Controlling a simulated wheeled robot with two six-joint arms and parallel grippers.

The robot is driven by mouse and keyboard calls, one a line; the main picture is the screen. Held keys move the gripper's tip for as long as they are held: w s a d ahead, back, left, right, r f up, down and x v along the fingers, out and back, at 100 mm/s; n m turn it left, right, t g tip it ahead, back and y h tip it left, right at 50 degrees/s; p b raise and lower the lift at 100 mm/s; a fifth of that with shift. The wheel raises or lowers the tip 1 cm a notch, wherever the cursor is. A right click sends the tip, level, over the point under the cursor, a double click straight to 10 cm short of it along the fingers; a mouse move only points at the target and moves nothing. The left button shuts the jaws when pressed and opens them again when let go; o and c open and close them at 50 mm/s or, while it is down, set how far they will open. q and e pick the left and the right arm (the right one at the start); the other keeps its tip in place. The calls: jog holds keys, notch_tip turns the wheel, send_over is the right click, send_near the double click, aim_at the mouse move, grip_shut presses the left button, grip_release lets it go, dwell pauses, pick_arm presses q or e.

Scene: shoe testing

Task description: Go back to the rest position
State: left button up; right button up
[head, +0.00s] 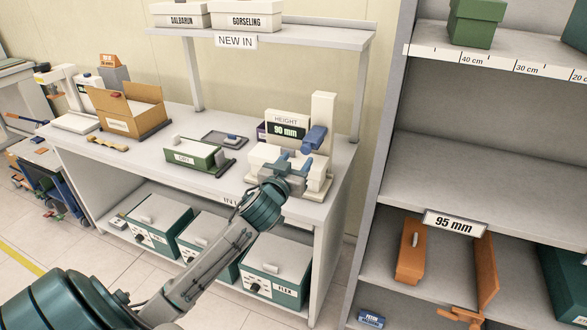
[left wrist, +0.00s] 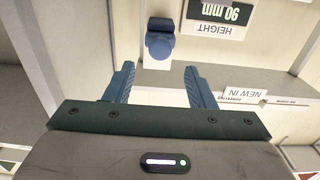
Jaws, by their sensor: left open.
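My left gripper (head: 296,161) is open over the near side of the height gauge (head: 323,112) at the right end of the bench. Its two blue fingers stand apart in the left wrist view (left wrist: 160,75), with nothing between their tips. The gauge's blue head (head: 314,138) is just beyond the fingers, and shows in the left wrist view (left wrist: 160,40). The gauge display (head: 287,125) reads "HEIGHT 90 mm". The gripper hides part of the gauge's white base. My right gripper is not in view.
The bench (head: 75,143) holds an open cardboard box (head: 125,108) and a green tray (head: 193,156). An overhead shelf (head: 300,33) carries white boxes. Teal boxes (head: 275,268) stand underneath. A tall rack (head: 480,85) on the right has a "95 mm" label (head: 455,224) and an orange box (head: 411,252).

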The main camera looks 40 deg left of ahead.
pick_arm(q)
jog(key=shift+s+d, duration=0.15)
jog(key=shift+s, duration=0.55)
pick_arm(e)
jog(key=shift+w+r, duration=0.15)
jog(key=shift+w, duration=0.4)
